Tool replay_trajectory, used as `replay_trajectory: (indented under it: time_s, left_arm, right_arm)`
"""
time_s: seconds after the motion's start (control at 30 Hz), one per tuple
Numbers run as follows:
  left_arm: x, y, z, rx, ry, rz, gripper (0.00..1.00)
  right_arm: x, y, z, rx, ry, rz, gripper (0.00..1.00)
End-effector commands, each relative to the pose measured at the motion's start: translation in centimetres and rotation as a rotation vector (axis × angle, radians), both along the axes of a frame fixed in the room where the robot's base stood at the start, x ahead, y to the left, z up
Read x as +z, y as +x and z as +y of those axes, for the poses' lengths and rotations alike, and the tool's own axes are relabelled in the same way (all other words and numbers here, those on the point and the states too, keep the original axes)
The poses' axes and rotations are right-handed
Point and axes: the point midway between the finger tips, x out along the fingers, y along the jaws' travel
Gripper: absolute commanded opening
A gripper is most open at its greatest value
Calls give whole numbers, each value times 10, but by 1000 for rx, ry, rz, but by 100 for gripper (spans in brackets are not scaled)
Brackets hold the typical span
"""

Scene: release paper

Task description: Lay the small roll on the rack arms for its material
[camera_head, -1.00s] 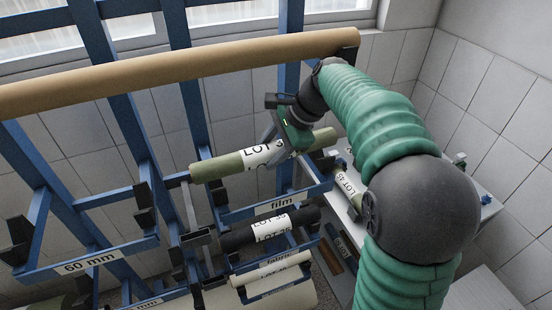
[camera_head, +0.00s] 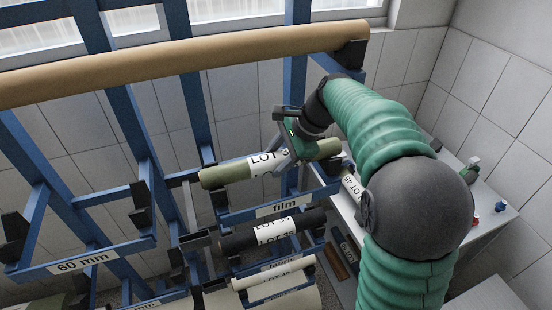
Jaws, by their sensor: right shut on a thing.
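The small roll (camera_head: 226,176) is olive green with a white "LOT 3…" label, partly hidden by the gripper. My right gripper (camera_head: 286,160) is shut on it near the middle, and the roll lies nearly level. It appears just above or at the rack arms marked "film" (camera_head: 277,208); I cannot tell whether it touches them. Below, a black roll (camera_head: 240,242) labelled "LOT 35" lies on lower arms, with a thin cream roll (camera_head: 252,284) on the arms under it. My left gripper is not in view.
A long tan roll (camera_head: 180,66) spans the top of the blue rack. Arms marked "60 mm" (camera_head: 85,262) stand empty at left. A white table (camera_head: 487,215) at right holds a roll labelled "LOT 45" (camera_head: 351,186). My right arm covers much of the right side.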

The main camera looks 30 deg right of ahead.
Motion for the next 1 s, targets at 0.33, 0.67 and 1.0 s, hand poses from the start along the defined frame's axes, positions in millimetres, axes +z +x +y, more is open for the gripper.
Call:
replay_trajectory:
  time_s: [0.33,0.67,1.0]
  left_arm:
    - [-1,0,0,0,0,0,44]
    - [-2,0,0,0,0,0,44]
    - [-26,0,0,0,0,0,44]
  right_arm:
    - [-2,0,0,0,0,-1,61]
    - [-3,0,0,0,0,1,71]
    - [28,-16,11,2,1,-5,71]
